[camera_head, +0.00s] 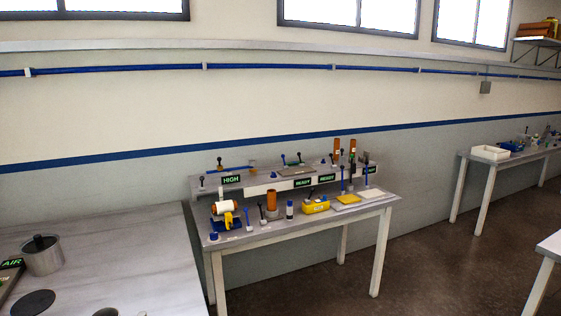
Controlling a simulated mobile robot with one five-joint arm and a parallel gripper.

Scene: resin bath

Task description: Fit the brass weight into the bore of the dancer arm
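My gripper is not in view. I cannot pick out the brass weight for certain; a small brownish piece (252,163) stands on the raised back shelf of the middle bench, too small to identify. A thin blue bar (230,170) lies level beside it and may be the dancer arm, but I cannot tell. No bore can be made out at this distance.
The middle bench (262,236) holds a white roll (222,207), an orange cylinder (272,200), a yellow bin (316,205) and small levers. A grey table (110,250) with a metal pot (42,258) is near left. Floor (415,265) is clear right of the bench.

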